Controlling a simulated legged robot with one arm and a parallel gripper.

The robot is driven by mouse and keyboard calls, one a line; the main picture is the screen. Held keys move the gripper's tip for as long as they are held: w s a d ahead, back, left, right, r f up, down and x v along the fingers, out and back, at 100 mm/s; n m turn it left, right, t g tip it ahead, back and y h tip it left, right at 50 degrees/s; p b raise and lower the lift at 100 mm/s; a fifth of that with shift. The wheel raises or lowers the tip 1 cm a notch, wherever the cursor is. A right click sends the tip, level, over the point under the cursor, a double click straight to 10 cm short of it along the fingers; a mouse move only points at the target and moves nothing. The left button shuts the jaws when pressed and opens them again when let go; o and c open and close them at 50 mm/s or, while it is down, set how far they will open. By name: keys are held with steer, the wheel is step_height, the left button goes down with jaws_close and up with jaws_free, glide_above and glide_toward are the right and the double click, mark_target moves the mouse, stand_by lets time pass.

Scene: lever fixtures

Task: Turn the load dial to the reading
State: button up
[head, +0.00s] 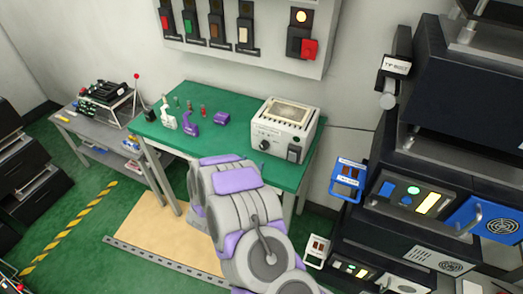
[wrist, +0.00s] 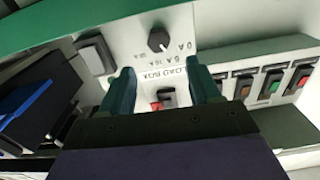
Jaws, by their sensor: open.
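The load box (head: 279,128) is a pale box with a vented top on the green bench. Its front panel fills the upper middle of the wrist view, upside down, with the printed name and 0 A, 5 A and 10 A marks. The black load dial (wrist: 158,39) has a pale pointer line that slants to the lower right in the wrist view; its exact reading is unclear. The dial also shows small in the head view (head: 265,145). My gripper (wrist: 162,82) is open and empty, its dark green fingers apart from the dial, which appears above and between them.
A grey rocker switch (wrist: 95,54) sits beside the dial on the box's panel. Small tools and purple parts (head: 192,123) lie on the green bench (head: 240,100) left of the box. A wall panel (head: 270,50) holds several switches. Dark equipment (head: 425,165) stands to the right.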

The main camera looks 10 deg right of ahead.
mark_target(263, 147)
steer(key=b+x, duration=0.1)
steer(key=x, duration=0.8)
steer(key=shift+w+d, duration=0.1)
